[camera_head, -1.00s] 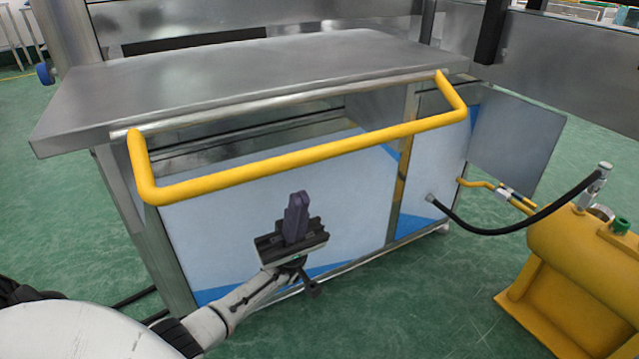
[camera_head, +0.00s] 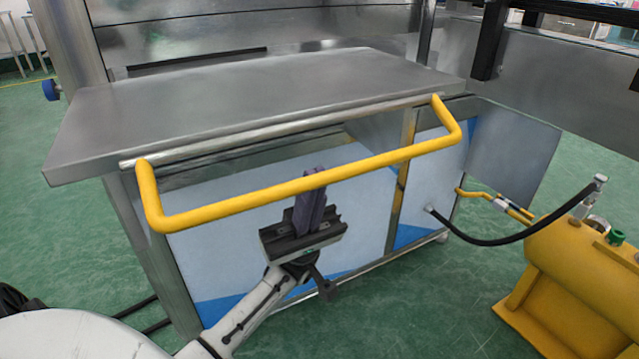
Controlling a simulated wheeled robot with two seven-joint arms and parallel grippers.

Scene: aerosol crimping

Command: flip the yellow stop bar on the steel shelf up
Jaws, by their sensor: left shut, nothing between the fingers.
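The yellow stop bar (camera_head: 270,197) is a U-shaped tube hinged along the front edge of the steel shelf (camera_head: 250,100). It hangs out in front of the shelf, its long side below the shelf's edge. My left gripper (camera_head: 314,178) points up with its dark fingers shut and nothing between them. The fingertips are at the middle of the bar's long side and partly overlap it in the view. I cannot tell whether they touch it. My right gripper is not in view.
A white and blue panel (camera_head: 365,210) stands under the shelf. On the right are a yellow machine (camera_head: 580,275), a black hose (camera_head: 500,236) and a grey plate (camera_head: 515,150). The shelf top is bare. Green floor lies around.

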